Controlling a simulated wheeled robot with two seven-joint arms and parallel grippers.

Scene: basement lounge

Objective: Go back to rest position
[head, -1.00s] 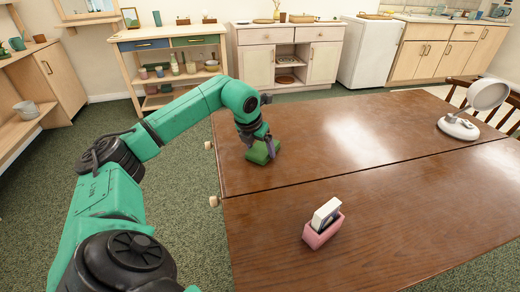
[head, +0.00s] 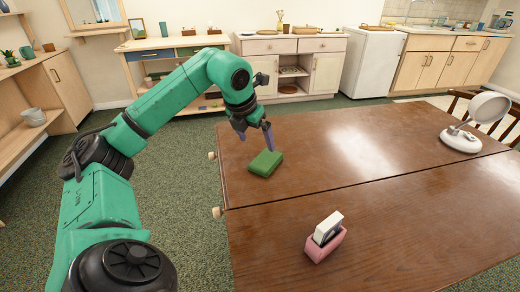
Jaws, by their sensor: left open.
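My left gripper (head: 256,135) is open and empty, with its fingers pointing down just above the far left part of the brown table (head: 340,150). A green block-like object (head: 265,163) lies flat on the table just below the fingers, apart from them. My left arm comes in from the left and bends over the table's left edge. My right gripper is not in view.
A pink holder (head: 326,245) with a white item in it stands near the table's front. A white lamp-like object (head: 465,137) stands at the far right. Cabinets (head: 290,65) line the back wall. The table's middle is clear.

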